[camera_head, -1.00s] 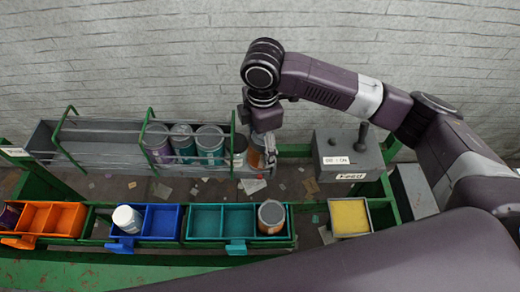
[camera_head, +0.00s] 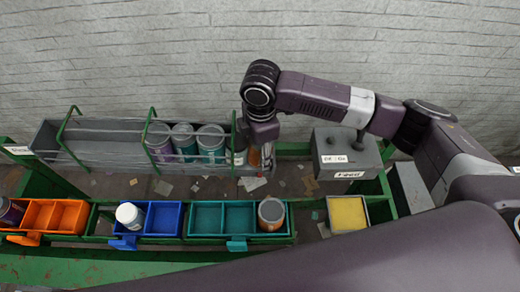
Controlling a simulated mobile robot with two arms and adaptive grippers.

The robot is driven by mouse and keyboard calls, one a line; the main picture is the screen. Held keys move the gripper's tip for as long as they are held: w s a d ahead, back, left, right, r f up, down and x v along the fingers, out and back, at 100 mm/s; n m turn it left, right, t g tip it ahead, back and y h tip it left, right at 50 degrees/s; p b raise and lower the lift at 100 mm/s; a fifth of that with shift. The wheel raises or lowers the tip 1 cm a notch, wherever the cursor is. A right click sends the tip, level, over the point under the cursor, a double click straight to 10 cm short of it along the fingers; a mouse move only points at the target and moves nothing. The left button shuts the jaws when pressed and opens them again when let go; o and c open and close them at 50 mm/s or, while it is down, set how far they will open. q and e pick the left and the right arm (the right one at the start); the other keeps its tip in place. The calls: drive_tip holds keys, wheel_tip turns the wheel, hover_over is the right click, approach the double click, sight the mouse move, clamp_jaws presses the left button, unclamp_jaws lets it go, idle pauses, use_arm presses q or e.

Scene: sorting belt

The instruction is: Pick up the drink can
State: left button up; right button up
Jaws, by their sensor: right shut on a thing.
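My right gripper (camera_head: 266,158) points down at the right end of the grey rack (camera_head: 95,145). It is shut on an orange-brown can (camera_head: 254,158), the rightmost in the rack's row. The gripper hides much of this can, and I cannot tell whether it is lifted. To its left in the rack stand a dark can (camera_head: 239,156), two teal cans (camera_head: 211,144) (camera_head: 184,140) and a purple one (camera_head: 159,142). My left gripper is not in view.
In front are an orange bin (camera_head: 54,217), a blue bin (camera_head: 165,219) with a white jar (camera_head: 130,215), and a teal bin (camera_head: 222,218) with an orange-brown can (camera_head: 271,214). Green rails arch over the rack. A grey control box (camera_head: 346,155) and a yellow-filled tray (camera_head: 347,214) stand at right.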

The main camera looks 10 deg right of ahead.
drive_tip(key=shift+r, duration=0.1)
wheel_tip(320, 180, up, 19)
drive_tip(key=b, duration=0.3)
drive_tip(key=s+a+r+p, duration=0.2)
drive_tip(key=s+r+p, duration=0.3)
drive_tip(key=s+p, duration=0.3)
drive_tip(key=s, duration=0.3)
drive_tip(key=shift+a+p, duration=0.15)
drive_tip(key=shift+p, duration=0.2)
drive_tip(key=shift+w+f, duration=0.1)
drive_tip(key=shift+w, duration=0.05)
idle(3.6)
